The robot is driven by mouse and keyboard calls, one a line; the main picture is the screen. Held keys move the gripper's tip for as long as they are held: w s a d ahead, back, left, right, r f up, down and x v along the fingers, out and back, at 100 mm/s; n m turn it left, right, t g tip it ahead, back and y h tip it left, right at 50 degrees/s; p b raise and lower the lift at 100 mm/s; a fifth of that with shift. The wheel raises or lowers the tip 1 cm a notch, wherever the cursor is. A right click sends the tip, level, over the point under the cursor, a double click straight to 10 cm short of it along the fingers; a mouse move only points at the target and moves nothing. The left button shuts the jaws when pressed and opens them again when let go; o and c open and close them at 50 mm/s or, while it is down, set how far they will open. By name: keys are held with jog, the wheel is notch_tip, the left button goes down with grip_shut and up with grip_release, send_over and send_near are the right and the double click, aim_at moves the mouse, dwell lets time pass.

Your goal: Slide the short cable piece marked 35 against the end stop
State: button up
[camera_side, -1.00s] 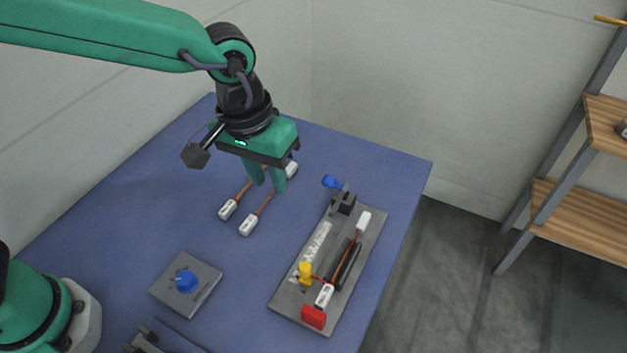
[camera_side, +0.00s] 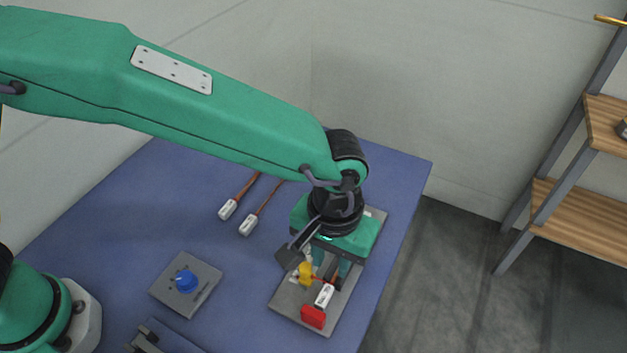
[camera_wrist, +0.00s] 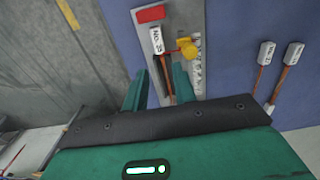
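The short cable piece, with a white end tag reading No. 35 (camera_wrist: 157,40), lies on a grey plate (camera_side: 284,297). The tag (camera_side: 324,296) is close to a red block (camera_side: 313,317) that looks like the end stop and also shows in the wrist view (camera_wrist: 151,14). I cannot tell whether they touch. My gripper (camera_side: 332,268) is above the plate. In the wrist view its fingers (camera_wrist: 160,75) are apart, on either side of the cable's line, with no grip visible. The cable's far end is hidden behind my gripper.
A yellow knob (camera_wrist: 186,47) stands on the plate beside the cable, near my fingers. Two other tagged cables (camera_side: 236,203) lie to the left. A grey box with a blue knob (camera_side: 186,281) sits nearer the front. Blue table between them is clear.

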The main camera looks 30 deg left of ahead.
aim_at(329, 286)
jog(key=shift+f, duration=0.15)
jog(key=shift+f, duration=3.75)
grip_shut()
